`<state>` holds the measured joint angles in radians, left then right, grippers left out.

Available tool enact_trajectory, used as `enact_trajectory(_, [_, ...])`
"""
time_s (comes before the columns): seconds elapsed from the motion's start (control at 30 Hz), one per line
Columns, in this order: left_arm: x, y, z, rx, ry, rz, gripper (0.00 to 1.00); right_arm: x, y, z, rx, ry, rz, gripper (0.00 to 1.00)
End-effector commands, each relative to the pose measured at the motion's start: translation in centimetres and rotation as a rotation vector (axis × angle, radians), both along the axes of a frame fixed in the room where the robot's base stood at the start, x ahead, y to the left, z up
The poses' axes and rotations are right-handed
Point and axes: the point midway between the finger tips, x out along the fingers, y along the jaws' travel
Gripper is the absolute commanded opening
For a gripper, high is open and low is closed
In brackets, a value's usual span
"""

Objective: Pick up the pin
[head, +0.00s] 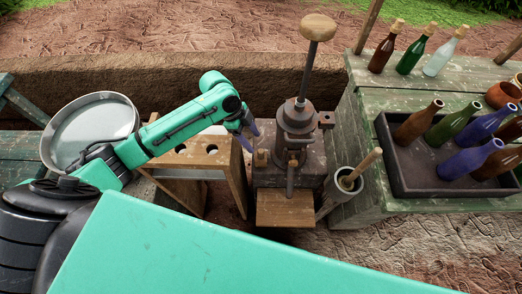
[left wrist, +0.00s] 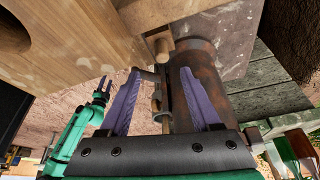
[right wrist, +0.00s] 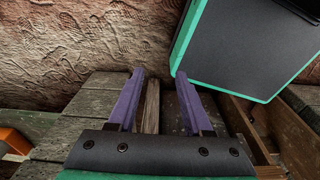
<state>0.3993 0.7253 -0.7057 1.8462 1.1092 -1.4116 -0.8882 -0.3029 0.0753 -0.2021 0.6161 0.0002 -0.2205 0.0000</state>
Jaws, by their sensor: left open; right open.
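A small wooden peg, which looks like the pin (head: 261,158), stands on the block of the press, left of its dark metal cylinder (head: 296,120). It seems to be the short wooden cylinder (left wrist: 161,46) just beyond the fingertips in the left wrist view. My left gripper (head: 248,136) is open, close to the peg's upper left. In the left wrist view its purple fingers (left wrist: 160,73) are spread with nothing gripped; a thin rod shows between them, farther off. My right gripper (right wrist: 159,73) is open and empty over wooden planks, and out of the head view.
A wooden rack with holes (head: 205,152) stands just left of the press. A grey bucket with a wooden handle (head: 345,183) stands right of it. A tray of bottles (head: 393,165) lies on the green bench. A round metal pan (head: 92,128) is at the left.

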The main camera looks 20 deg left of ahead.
Motion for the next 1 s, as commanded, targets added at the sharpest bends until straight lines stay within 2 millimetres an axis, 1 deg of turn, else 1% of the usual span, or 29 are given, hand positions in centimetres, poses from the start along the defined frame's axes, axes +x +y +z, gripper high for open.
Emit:
enact_trajectory(0.03, [0.0,-0.5,-1.0,-0.001,0.003,0.001,0.64,-1.0,-0.3,0.2,-0.005,0.016,0.0,0.5])
enact_trajectory(0.07, [0.0,-0.7,-1.5,0.0,0.002,0.002,0.64,-1.5,-0.5,0.2,-0.007,0.024,0.001,0.5])
enact_trajectory(0.1, [0.0,-1.0,-2.2,-0.001,0.0,0.002,0.64,-1.8,-0.6,0.2,-0.01,0.03,0.0,0.5])
enact_trajectory(0.17, [0.0,-1.2,-2.8,0.001,0.0,0.002,0.64,-1.8,-0.7,0.3,-0.011,0.03,0.0,0.5])
enact_trajectory(0.27, [-0.1,-1.7,-4.0,0.0,0.002,0.001,0.64,-0.8,-0.7,0.8,-0.01,0.013,0.0,0.5])
enact_trajectory(0.37, [-0.3,-2.5,-5.8,0.0,0.002,0.002,0.64,1.1,-0.5,1.5,-0.006,-0.018,0.0,0.5])
enact_trajectory(0.4, [-0.3,-2.7,-6.7,0.0,0.002,0.002,0.64,1.5,-0.5,1.4,-0.006,-0.026,0.0,0.5])
enact_trajectory(0.43, [-0.2,-2.9,-7.2,0.0,0.0,0.003,0.64,1.7,-0.5,1.4,-0.005,-0.029,0.0,0.5])
enact_trajectory(0.53, [-0.2,-3.2,-7.9,0.001,-0.001,0.002,0.64,1.5,-0.5,1.4,-0.006,-0.026,0.0,0.5])
enact_trajectory(0.7, [-0.2,-3.2,-8.0,0.002,-0.002,0.002,0.64,0.6,-0.5,1.2,-0.007,-0.011,-0.001,0.5])
enact_trajectory(0.77, [-0.2,-3.1,-7.9,0.001,-0.002,0.002,0.41,0.3,-0.5,1.2,-0.006,-0.007,-0.001,0.5])
enact_trajectory(0.8, [-0.2,-3.1,-7.9,0.001,-0.002,0.002,0.26,0.3,-0.4,1.2,-0.005,-0.006,-0.002,0.5])
enact_trajectory(0.87, [-0.2,-3.2,-7.9,0.001,-0.002,0.002,0.03,0.3,-0.3,1.2,-0.004,-0.006,-0.001,0.5])
enact_trajectory(0.9, [-0.2,-3.1,-7.9,0.001,-0.002,0.002,0.0,0.3,-0.2,1.2,-0.003,-0.006,-0.002,0.5])
enact_trajectory(1.0, [-0.2,-3.2,-7.9,0.001,-0.002,0.002,0.0,0.3,-0.1,1.2,-0.001,-0.005,-0.002,0.5])
